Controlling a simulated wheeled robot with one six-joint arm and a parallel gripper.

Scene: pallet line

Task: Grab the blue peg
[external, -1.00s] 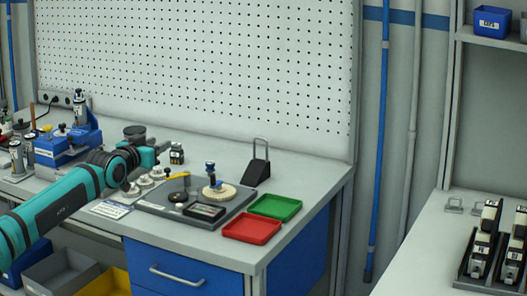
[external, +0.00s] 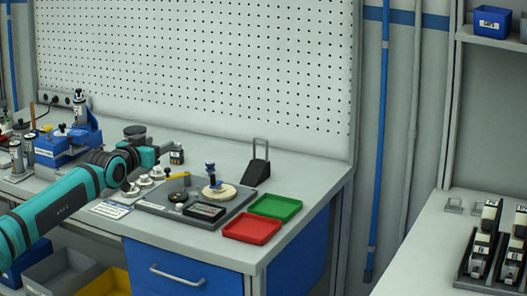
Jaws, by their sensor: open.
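A small blue peg-like piece (external: 210,168) stands upright on a round cream disc (external: 218,191), which lies on the grey tray (external: 165,212) on the workbench.
A red tray (external: 251,229) and a green tray (external: 276,207) lie right of the grey tray. A black stand with a handle (external: 257,170) is behind them. A pegboard (external: 200,70) closes the back.

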